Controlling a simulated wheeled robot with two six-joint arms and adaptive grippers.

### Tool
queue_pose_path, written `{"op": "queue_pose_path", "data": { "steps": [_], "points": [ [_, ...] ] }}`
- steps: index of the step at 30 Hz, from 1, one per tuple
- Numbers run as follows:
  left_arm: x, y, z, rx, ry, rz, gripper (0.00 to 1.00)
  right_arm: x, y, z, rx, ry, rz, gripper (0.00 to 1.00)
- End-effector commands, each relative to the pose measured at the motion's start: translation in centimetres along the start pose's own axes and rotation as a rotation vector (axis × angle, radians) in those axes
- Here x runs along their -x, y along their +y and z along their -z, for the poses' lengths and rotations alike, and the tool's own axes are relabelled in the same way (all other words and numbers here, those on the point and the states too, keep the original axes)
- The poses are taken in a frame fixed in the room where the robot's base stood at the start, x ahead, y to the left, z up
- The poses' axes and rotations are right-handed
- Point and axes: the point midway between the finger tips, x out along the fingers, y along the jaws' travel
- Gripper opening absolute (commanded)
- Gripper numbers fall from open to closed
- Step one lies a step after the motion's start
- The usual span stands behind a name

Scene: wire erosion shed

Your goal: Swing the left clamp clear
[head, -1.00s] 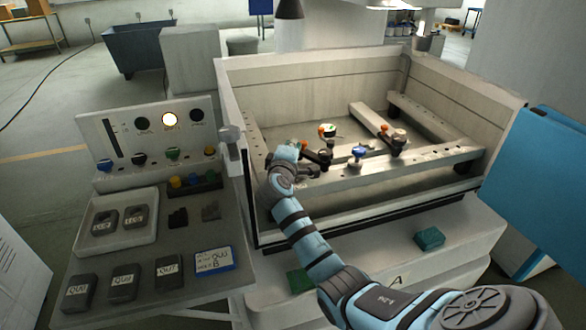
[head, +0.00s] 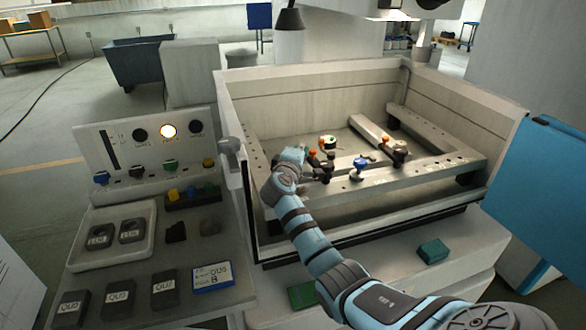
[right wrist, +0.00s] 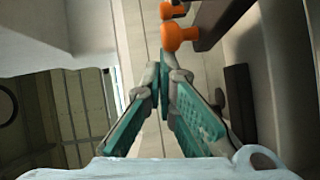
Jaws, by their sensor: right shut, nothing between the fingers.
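The left clamp, a dark bar with orange knobs (head: 313,155), sits on the left part of the work frame inside the open tank. My right gripper (head: 303,158) is beside it on its left, low over the frame; its fingertips are partly hidden in the head view. In the right wrist view my teal fingers (right wrist: 163,88) are shut with nothing between them. An orange knob (right wrist: 180,37) shows just beyond the fingertips; whether they touch cannot be told. My left gripper is out of view.
A blue-knobbed part (head: 361,164) stands on the front rail (head: 425,170). Another orange-knobbed clamp (head: 390,144) is further right. The tank wall (head: 235,150) rises close left of my arm. A bench with trays and dark blocks (head: 120,290) is at the left.

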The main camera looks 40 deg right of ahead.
Motion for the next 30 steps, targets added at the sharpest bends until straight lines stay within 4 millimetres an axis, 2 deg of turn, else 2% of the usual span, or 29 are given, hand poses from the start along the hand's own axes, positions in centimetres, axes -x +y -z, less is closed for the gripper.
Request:
{"op": "queue_pose_path", "data": {
  "steps": [10, 13, 17, 24, 27, 29, 30],
  "points": [
    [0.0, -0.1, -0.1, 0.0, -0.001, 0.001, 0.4, 0.1, 0.0, 0.1, 0.0, 0.001, 0.0, 0.0],
    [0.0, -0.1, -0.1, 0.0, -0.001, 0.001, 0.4, 0.8, 0.0, 0.2, -0.001, 0.002, -0.001, 0.0],
    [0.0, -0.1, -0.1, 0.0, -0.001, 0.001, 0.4, 3.7, -0.1, 0.2, -0.003, 0.004, 0.001, 0.0],
    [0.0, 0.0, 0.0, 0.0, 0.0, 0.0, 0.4, 10.1, -0.1, 0.2, -0.003, 0.004, 0.003, 0.0],
    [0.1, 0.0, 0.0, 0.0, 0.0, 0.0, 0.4, 11.6, -0.3, 0.1, 0.004, 0.002, 0.006, 0.0],
    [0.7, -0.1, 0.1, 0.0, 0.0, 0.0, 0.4, 11.8, -1.2, -1.1, 0.043, -0.013, 0.015, 0.0],
    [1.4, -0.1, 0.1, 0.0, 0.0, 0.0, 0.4, 11.8, -1.7, -2.9, 0.087, -0.028, 0.015, 0.0]
  ]
}}
